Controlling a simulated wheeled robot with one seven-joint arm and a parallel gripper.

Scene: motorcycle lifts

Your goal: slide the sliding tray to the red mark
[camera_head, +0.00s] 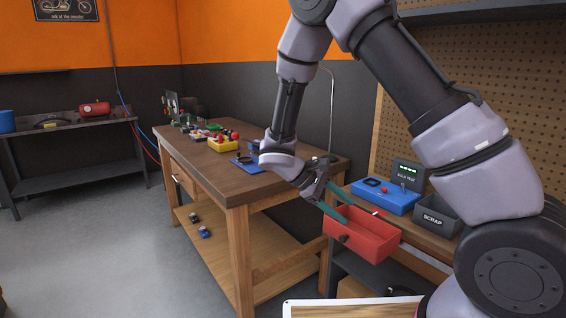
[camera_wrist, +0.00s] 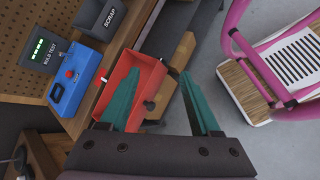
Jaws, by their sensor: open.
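The sliding tray is a red open box (camera_head: 365,248) jutting from the front of the right-hand bench. My gripper (camera_head: 348,212) has teal fingers, spread apart and empty, at the tray's near-left edge. I cannot tell whether they touch it. A small red patch (camera_head: 379,212) on the bench edge behind the tray may be the red mark.
A blue test box (camera_head: 385,196) and a grey SCRAP bin (camera_head: 437,214) stand on the bench behind the tray. A wooden workbench (camera_head: 240,180) with parts stands to the left. In the wrist view a pink-framed stool (camera_wrist: 275,65) is at right. Grey floor is open at left.

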